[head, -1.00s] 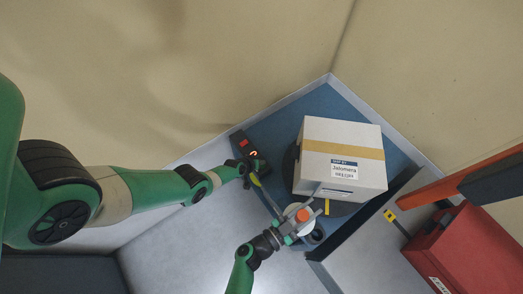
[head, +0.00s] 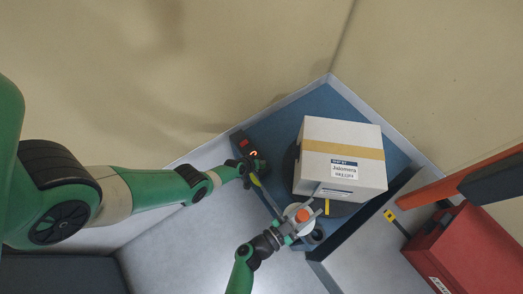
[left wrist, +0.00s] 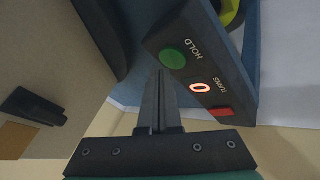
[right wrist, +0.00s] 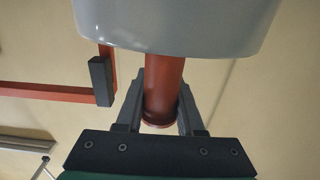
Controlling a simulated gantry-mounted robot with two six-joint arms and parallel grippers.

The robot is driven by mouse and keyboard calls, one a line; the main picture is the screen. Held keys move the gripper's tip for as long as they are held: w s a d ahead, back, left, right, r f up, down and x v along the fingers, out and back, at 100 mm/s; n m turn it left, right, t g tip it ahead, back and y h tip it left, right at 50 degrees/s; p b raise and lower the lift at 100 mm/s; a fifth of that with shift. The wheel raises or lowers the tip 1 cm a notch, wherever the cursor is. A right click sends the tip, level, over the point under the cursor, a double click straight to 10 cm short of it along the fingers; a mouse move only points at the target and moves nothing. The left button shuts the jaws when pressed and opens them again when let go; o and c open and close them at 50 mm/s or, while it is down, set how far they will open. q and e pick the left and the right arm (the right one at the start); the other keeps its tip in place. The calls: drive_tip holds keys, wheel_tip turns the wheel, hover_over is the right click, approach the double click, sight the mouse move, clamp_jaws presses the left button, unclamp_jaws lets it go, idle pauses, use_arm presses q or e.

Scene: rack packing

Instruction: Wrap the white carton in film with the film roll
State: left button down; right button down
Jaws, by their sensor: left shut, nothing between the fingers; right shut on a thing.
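The white carton (head: 335,175), with a tan tape band and a label, sits on a dark round turntable (head: 345,209) on the blue base. A pale patch (head: 328,190) at its near lower edge may be film; I cannot tell. My right gripper (head: 291,229) is shut on the red-brown core (right wrist: 164,85) of the film roll (right wrist: 175,28), beside the carton's near-left corner. My left gripper (head: 250,170) is shut and empty at the control box (left wrist: 205,65). Its fingertips (left wrist: 160,78) are at the green HOLD button (left wrist: 172,57); contact is unclear. The display (left wrist: 200,88) reads 0.
A red button (left wrist: 220,111) is on the box. A blue base (head: 350,103) with a raised pale rim surrounds the turntable. A red case (head: 455,250) and an orange bar (head: 440,192) stand at the right. The grey surface at the lower left is clear.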

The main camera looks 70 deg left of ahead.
drive_tip(key=shift+r, duration=0.1)
use_arm(q)
drive_tip(key=shift+w+r, duration=0.15)
drive_tip(key=shift+r, duration=2.4)
idle(0.4)
